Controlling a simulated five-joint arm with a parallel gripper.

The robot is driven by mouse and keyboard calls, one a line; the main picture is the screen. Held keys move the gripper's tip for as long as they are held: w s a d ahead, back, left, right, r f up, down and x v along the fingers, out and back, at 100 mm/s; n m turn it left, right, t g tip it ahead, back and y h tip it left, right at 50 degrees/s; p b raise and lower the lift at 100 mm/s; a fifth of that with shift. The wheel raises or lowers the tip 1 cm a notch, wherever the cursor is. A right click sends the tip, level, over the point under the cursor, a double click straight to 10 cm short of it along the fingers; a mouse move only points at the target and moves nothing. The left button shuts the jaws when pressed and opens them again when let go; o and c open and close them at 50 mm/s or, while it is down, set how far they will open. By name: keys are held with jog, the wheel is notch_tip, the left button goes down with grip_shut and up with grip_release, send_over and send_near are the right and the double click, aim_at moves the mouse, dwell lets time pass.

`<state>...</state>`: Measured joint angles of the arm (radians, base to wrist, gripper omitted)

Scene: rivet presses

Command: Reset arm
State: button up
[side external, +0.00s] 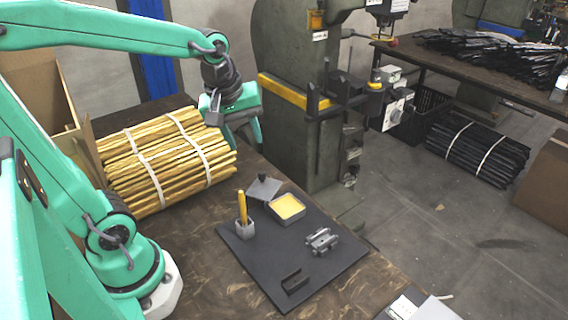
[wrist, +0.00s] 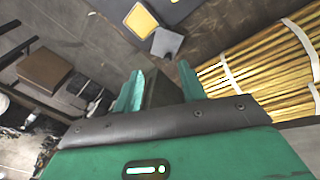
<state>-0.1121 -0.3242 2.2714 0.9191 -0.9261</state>
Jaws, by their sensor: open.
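My gripper (wrist: 159,90) is open, its two green fingers spread apart with nothing held between them in the wrist view. In the side external view my gripper (side external: 240,131) hangs at the far edge of the brown table, right beside the strapped bundle of yellow sticks. My arm is folded, with the upper link stretched across the top left. The fingertips are partly hidden by the gripper body in the side external view.
A dark mat (side external: 293,250) holds a grey box with yellow inside (side external: 287,207), a grey cup (side external: 244,229) with a yellow stick, a grey plate with a knob (side external: 263,188) and a small grey metal part (side external: 322,241). The yellow bundle (side external: 165,160) lies left of them. A green press (side external: 300,110) stands behind.

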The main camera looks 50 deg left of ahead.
jog(key=s+d+r+m+t, duration=0.2)
jog(key=s+m, duration=0.5)
jog(key=m, duration=0.4)
jog(key=shift+s+d+m, duration=0.25)
jog(key=shift+d+m, duration=0.15)
jog(key=shift+d, duration=0.3)
